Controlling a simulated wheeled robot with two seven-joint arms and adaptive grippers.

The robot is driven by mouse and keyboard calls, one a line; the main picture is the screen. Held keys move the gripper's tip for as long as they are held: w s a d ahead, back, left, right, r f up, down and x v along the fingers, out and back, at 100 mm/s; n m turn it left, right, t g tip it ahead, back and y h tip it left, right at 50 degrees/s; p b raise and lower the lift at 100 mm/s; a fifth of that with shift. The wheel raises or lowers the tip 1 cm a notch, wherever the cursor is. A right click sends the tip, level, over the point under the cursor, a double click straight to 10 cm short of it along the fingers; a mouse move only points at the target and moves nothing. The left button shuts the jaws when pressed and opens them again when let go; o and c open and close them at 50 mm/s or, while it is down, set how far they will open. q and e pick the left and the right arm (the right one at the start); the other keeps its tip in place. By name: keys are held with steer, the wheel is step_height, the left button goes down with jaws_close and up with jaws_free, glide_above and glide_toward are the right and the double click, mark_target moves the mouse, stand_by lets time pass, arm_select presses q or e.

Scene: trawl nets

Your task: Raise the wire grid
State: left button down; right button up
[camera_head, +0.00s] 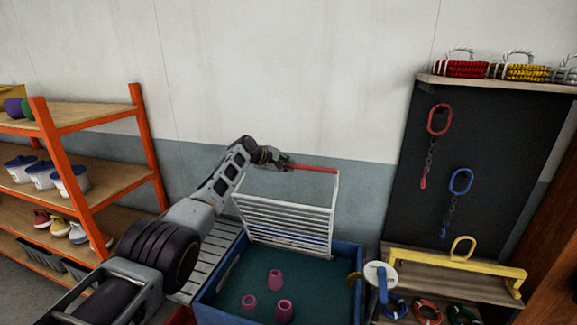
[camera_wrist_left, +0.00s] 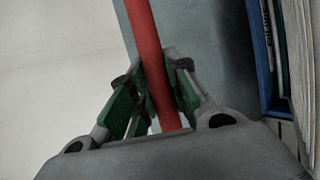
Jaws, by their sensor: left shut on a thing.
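The wire grid (camera_head: 287,228) is a white frame with several horizontal bars and a red bar (camera_head: 318,170) across its top. It stands steeply upright over the blue tub (camera_head: 212,285), its lower edge close to the tub's back part. My left gripper (camera_head: 285,165) is shut on the left part of the red bar. In the left wrist view the red bar (camera_wrist_left: 146,40) passes between the green-padded fingers (camera_wrist_left: 158,85). White bars of the grid (camera_wrist_left: 298,50) show at that view's right edge. My right gripper is not in view.
Several pink cup-like pieces (camera_head: 275,280) lie in the tub. An orange shelf rack (camera_head: 66,150) stands left. A black panel (camera_head: 470,165) with hanging links and a yellow-barred shelf (camera_head: 455,261) stand right. The wall behind is bare.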

arm_select(q)
steer(key=shift+w, duration=0.1)
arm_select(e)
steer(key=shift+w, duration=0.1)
arm_select(q)
steer(key=c, duration=1.7)
jaws_free()
steer(key=o, duration=0.4)
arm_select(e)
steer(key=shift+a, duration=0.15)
arm_select(q)
steer(key=shift+a+r, duration=0.1)
steer(key=shift+r, duration=0.05)
steer(key=shift+s+a+r, duration=0.25)
steer(key=shift+s, duration=0.05)
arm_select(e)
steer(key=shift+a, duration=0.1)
